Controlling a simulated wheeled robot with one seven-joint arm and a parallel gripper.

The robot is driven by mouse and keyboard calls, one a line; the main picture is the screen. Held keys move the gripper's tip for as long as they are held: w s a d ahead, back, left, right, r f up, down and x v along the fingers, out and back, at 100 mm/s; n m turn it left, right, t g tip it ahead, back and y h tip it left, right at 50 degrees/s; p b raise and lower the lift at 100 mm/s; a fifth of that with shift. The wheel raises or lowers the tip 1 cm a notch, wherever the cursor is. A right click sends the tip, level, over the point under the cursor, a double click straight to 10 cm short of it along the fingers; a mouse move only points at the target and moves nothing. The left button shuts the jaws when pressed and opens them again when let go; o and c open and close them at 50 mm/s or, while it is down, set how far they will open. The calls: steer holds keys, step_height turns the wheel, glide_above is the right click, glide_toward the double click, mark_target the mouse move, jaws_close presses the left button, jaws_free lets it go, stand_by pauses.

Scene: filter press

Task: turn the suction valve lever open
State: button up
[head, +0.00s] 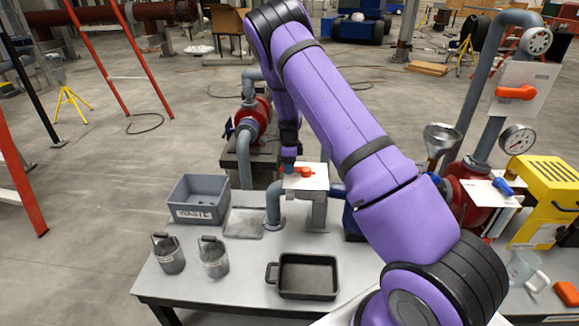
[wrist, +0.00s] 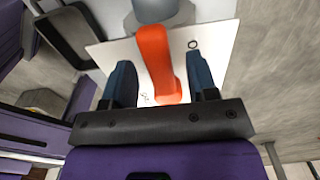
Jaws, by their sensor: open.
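An orange lever (head: 305,172) sits on a small white plate (head: 318,184) above the grey pipework at the middle of the table. In the wrist view the orange lever (wrist: 156,62) lies between the two blue fingers of my gripper (wrist: 160,68). The fingers are open, one on each side, with visible gaps to the lever. In the head view my gripper (head: 288,163) comes down at the plate's left side, and the arm hides part of it. Another orange lever (head: 515,92) is on an upright white plate at the upper right. I cannot read which is labelled suction.
A blue lever (head: 503,187) is on a white plate by a red pump at the right. A yellow case (head: 548,190) is far right.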

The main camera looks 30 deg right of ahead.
step_height(320, 180, up, 10)
stand_by(0.4)
stand_by(0.4)
steer(key=s+a+r+n+t+y, duration=0.1)
steer(key=s+a+r+n, duration=0.25)
steer(key=s+r, duration=0.35)
steer(key=s+a+r+n+t, duration=0.15)
steer(key=s+r+n, duration=0.3)
steer(key=r, duration=0.45)
steer(key=s+a+r+n+y, duration=0.1)
steer(key=s+a+r+n, duration=0.25)
steer(key=s+r, duration=0.4)
steer(key=s+a+r+n+t, duration=0.1)
steer(key=s+n, duration=0.3)
steer(key=s, duration=0.4)
steer(key=s+a+r+n+h, duration=0.1)
steer(key=s+a+r+n, duration=0.1)
steer(key=s+n, duration=0.3)
steer(key=s+a+r+n+t+h, duration=0.1)
steer(key=s+r+n, duration=0.3)
steer(key=s, duration=0.7)
steer(key=shift+s+a+t, duration=0.25)
steer(key=shift+a+t, duration=0.1)
steer(key=shift+a, duration=0.35)
steer(key=shift+n, duration=0.25)
